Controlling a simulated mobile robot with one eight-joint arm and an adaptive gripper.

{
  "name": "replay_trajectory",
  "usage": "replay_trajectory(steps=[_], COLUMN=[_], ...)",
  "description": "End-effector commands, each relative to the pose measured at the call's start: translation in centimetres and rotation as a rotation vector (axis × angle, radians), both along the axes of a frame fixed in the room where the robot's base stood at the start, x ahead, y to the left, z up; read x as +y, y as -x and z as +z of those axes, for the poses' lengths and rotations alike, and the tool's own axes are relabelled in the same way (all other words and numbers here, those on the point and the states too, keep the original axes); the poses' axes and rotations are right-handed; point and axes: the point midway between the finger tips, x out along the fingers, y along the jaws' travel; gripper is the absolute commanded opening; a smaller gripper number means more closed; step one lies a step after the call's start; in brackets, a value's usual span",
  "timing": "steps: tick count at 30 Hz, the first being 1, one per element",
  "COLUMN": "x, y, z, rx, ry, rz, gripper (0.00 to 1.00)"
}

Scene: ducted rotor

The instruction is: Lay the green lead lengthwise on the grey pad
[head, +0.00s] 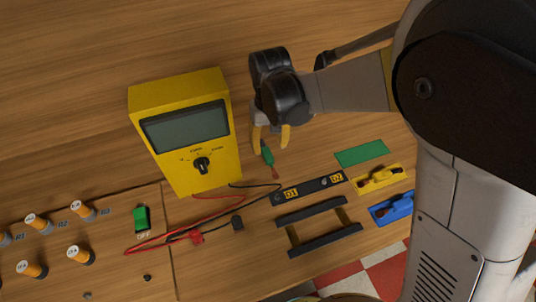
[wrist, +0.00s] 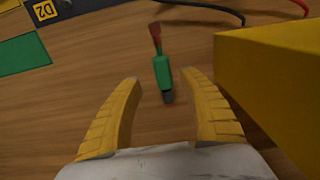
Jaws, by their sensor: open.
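The green lead (head: 267,155) lies on the wooden bench, right of the yellow meter. It has a green body, a red-brown tip and a dark end. In the wrist view the lead (wrist: 162,72) lies lengthwise ahead, its dark end in line with the gap between my fingertips. My gripper (head: 271,143) is open and empty, its yellow fingers over the lead's dark end; it also shows in the wrist view (wrist: 160,82). I cannot make out a grey pad; the flat pad (head: 362,153) that I see is green, and part of it shows in the wrist view (wrist: 22,54).
The yellow meter (head: 172,91) stands close left of my gripper. A black D1/D2 strip (head: 309,188), a black frame (head: 324,241), yellow (head: 380,179) and blue (head: 391,209) holders lie towards the front. Red and black cables cross the bench. Bare wood lies behind.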

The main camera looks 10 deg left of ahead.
Motion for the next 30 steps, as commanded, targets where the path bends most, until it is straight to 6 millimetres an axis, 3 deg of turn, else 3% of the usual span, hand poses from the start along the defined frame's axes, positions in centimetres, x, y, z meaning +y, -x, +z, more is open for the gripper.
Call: replay_trajectory(steps=[9,16,21,30], x=[0.5,0.5,0.5,0.5], y=[0.1,0.1,0.1,0.1], z=[-4.7,-4.7,-4.7,-4.7], rx=[0.0,0.0,0.0,0.0], ry=[0.0,0.0,0.0,0.0], rz=[0.0,0.0,0.0,0.0], gripper=[0.49,0.49,0.0,0.0])
